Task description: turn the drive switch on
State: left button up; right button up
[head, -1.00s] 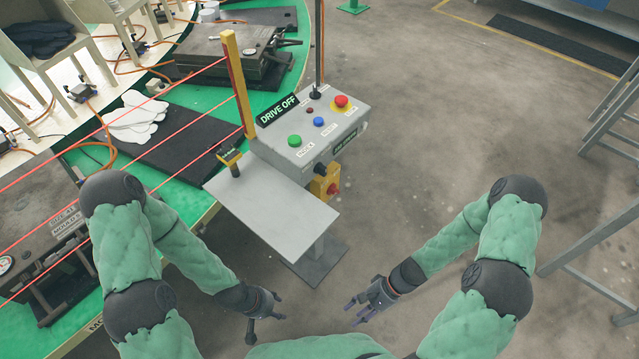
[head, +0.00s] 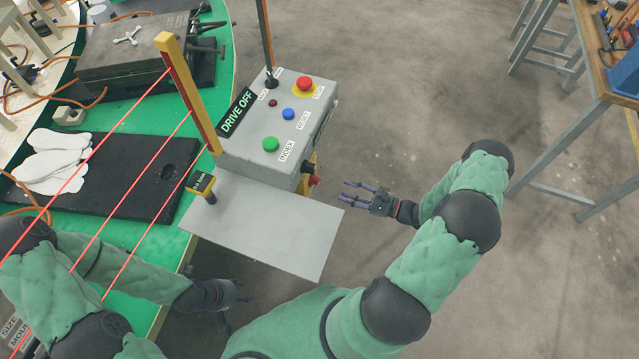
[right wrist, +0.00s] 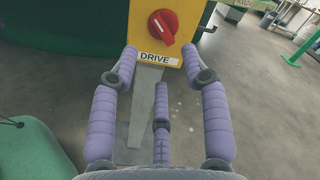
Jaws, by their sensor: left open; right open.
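The drive switch is a red rotary knob (right wrist: 163,27) on a yellow box (right wrist: 180,45) labelled DRIVE, ahead of my right gripper in the right wrist view. In the head view the knob (head: 316,181) shows small at the lower right side of the grey control box (head: 245,165). A sign on that box reads DRIVE OFF (head: 237,112). My right gripper (head: 346,191) is open and empty, pointing at the switch from the right, apart from it. My left gripper (head: 244,292) is open, low beside the grey shelf.
The control box carries green (head: 270,144), blue (head: 288,114) and red (head: 304,84) buttons. A grey shelf (head: 262,225) juts out below it. Red beams run from the yellow post (head: 188,92) over the green carousel (head: 140,235). Floor to the right is clear up to a workbench (head: 590,75).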

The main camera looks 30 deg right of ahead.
aim_at(315, 181)
jog(key=b+x, duration=0.1)
jog(key=x, duration=0.7)
jog(key=shift+w+a+b, duration=0.25)
jog(key=shift+a+b, duration=0.1)
jog(key=shift+b, duration=0.05)
grip_shut()
